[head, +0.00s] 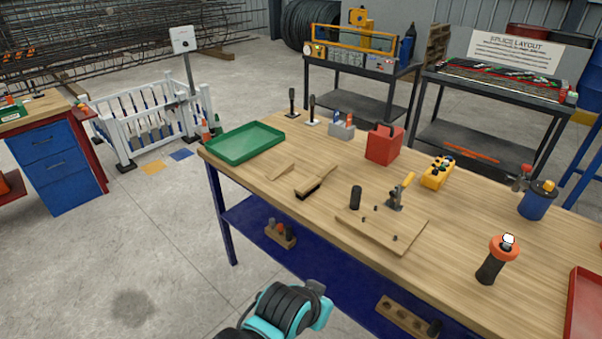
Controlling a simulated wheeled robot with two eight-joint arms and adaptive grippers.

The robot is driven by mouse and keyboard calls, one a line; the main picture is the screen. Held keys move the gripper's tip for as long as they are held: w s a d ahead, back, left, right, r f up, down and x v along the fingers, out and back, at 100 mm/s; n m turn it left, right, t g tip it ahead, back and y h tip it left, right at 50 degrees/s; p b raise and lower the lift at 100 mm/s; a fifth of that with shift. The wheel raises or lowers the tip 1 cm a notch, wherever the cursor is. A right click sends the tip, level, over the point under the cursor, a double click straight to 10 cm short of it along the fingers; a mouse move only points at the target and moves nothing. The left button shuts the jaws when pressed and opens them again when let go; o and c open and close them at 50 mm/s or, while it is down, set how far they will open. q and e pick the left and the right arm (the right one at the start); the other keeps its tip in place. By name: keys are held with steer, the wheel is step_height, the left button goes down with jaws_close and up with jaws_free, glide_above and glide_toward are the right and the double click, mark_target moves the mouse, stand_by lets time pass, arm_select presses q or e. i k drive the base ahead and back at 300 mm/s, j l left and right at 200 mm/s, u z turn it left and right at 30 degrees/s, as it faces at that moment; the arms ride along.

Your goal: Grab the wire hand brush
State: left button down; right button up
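A wooden brush-like piece with a dark underside (316,180), which looks like the wire hand brush, lies on the wooden workbench (345,155). It sits left of the middle of the bench, near the front edge. Bristles are too small to make out clearly. A teal and black part of my arm shows at the bottom, in front of the bench and well apart from the brush. No gripper fingers can be made out in the head view.
A green tray (244,143) stands at the bench's left end. A board with a toggle clamp (397,195), a black cylinder (355,197), a red can (384,143) and an orange-topped flashlight (494,262) stand to the right. Bare wood surrounds the brush.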

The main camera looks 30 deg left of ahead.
mark_target(303, 191)
steer(key=u, duration=1)
steer(key=i+j+z, duration=0.25)
steer(key=i+j, duration=0.15)
steer(key=j, duration=0.2)
steer(key=i+j+z, duration=0.1)
steer(key=j, duration=0.2)
steer(key=i+j+z, duration=0.1)
steer(key=i+j, duration=0.15)
steer(key=i+j+z, duration=0.1)
steer(key=j, duration=0.35)
